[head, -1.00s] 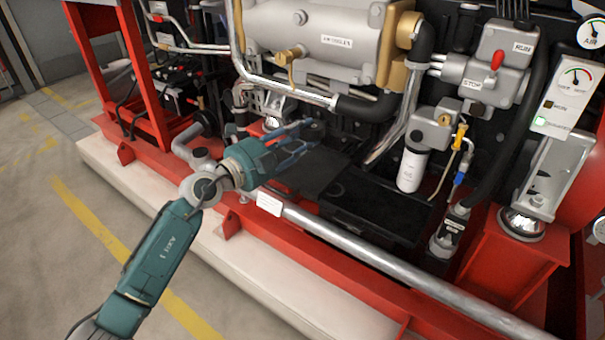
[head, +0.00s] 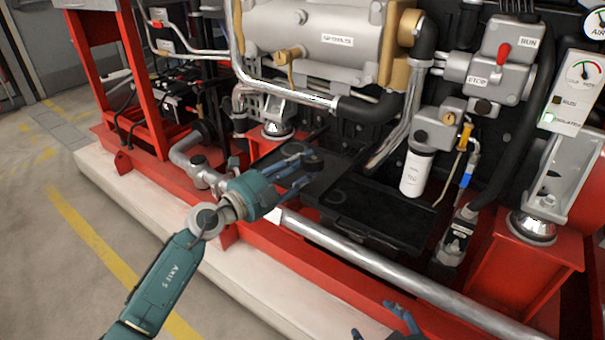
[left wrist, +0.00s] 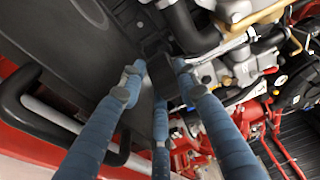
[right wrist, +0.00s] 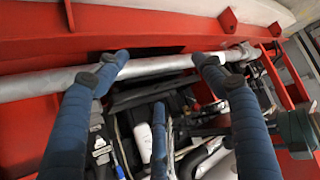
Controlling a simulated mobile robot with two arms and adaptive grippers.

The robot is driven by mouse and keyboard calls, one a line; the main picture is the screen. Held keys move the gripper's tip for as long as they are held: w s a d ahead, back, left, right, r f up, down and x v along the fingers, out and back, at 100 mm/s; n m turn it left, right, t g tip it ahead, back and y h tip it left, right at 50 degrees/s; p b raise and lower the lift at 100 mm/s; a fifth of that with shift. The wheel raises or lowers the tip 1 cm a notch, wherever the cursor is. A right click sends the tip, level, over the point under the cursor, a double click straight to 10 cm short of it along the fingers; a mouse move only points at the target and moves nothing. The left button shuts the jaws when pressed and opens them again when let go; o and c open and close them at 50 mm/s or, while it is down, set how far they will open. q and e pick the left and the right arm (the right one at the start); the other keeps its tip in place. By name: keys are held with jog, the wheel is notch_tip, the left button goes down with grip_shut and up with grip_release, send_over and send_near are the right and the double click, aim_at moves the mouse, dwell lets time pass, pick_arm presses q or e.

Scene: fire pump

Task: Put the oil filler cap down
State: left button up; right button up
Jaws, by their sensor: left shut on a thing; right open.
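The oil filler cap (head: 313,161) is a small black round piece held at the fingertips of my left gripper (head: 304,166). It also shows as a dark block between the fingers in the left wrist view (left wrist: 163,74). My left gripper is shut on it, above the left part of a black flat tray (head: 385,214). I cannot tell the exact gap between cap and tray. My right gripper (head: 388,322) is at the bottom edge of the head view. In the right wrist view (right wrist: 160,72) its fingers are spread and empty.
A silver pipe (head: 390,270) runs along the front of the red frame, before the tray. A white filter (head: 416,172) and hoses stand behind the tray's right side. A grey engine body (head: 320,40) is above. The tray's right part is bare.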

pick_arm(q)
jog(key=shift+f, duration=0.5)
pick_arm(e)
jog(key=shift+w+a+r+t, duration=0.25)
jog(key=shift+w+r+t, duration=0.15)
jog(key=shift+w+r, duration=0.25)
jog(key=shift+w+a+r+t, duration=0.2)
jog(key=shift+w+r+t, duration=0.2)
jog(key=shift+w+r, duration=0.2)
pick_arm(q)
jog(key=shift+f, duration=0.3)
pick_arm(e)
jog(key=shift+w+a+r, duration=0.1)
jog(key=shift+w+r, duration=0.1)
jog(key=shift+r, duration=0.1)
pick_arm(q)
jog(key=shift+f+b, duration=0.15)
jog(key=shift+b, duration=0.15)
jog(key=shift+f, duration=0.15)
jog(key=o, duration=1.2)
jog(key=shift+f, duration=0.1)
jog(key=shift+c, duration=0.2)
pick_arm(e)
jog(key=shift+w+a+r+t+y, duration=0.25)
jog(key=shift+w+r+t+y, duration=0.15)
jog(key=shift+r+t, duration=0.2)
jog(key=shift+s, duration=0.1)
